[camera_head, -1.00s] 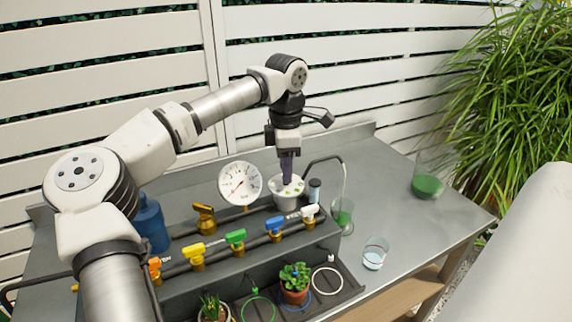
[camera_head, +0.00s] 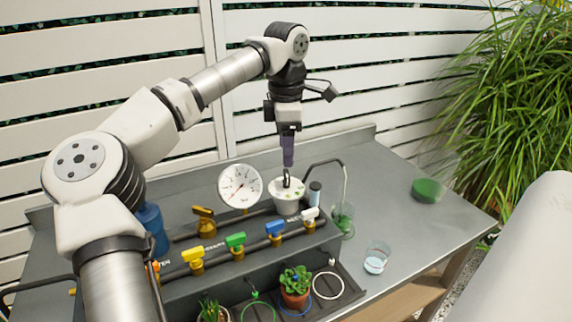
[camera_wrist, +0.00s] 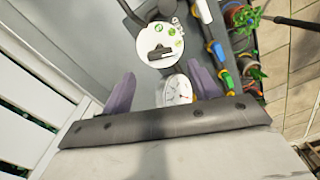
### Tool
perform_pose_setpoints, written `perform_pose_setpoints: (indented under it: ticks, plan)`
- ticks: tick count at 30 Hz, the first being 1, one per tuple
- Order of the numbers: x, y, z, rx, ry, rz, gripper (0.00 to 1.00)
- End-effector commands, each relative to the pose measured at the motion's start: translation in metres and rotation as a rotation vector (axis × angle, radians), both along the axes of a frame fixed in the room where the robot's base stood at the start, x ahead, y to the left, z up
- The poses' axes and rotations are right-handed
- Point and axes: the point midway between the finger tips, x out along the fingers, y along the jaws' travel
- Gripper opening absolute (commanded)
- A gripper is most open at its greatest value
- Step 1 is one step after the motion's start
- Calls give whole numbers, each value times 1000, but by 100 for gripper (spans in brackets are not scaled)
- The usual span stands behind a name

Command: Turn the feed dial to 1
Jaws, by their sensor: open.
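The feed dial (camera_head: 287,183) is a white round-topped unit with green marks and a dark raised knob on its top. It stands on the bench behind the valve row. In the wrist view the dial's white face (camera_wrist: 160,45) lies ahead of the fingers, with the dark knob (camera_wrist: 161,52) across it; its numbers are too small to read. My gripper (camera_head: 288,164) points straight down just above the knob, apart from it. In the wrist view my gripper (camera_wrist: 162,90) shows two purple fingers spread wide with nothing between them touching.
A white pressure gauge (camera_head: 240,186) stands left of the dial. Colored valves, such as the green one (camera_head: 235,241), line the pipe in front. A bent tube (camera_head: 343,180) runs into a glass at right. Potted plants (camera_head: 295,283) sit in a front tray.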

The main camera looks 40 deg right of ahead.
Motion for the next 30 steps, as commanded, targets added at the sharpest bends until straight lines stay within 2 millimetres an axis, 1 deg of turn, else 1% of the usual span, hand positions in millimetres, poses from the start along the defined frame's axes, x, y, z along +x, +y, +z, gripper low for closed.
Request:
perform_pose_setpoints:
  ticks: [1, 6, 9, 12, 17, 30]
  plan:
    - [0, -1, 13, -2, -2, 2, 60]
    - [0, -1, 49, -2, -2, 2, 60]
    - [0, -1, 64, -1, 0, 1, 60]
    - [0, 0, 74, -1, 0, 1, 60]
    - [0, 0, 79, -1, 1, 1, 60]
    - [0, 0, 79, -1, 1, 1, 60]
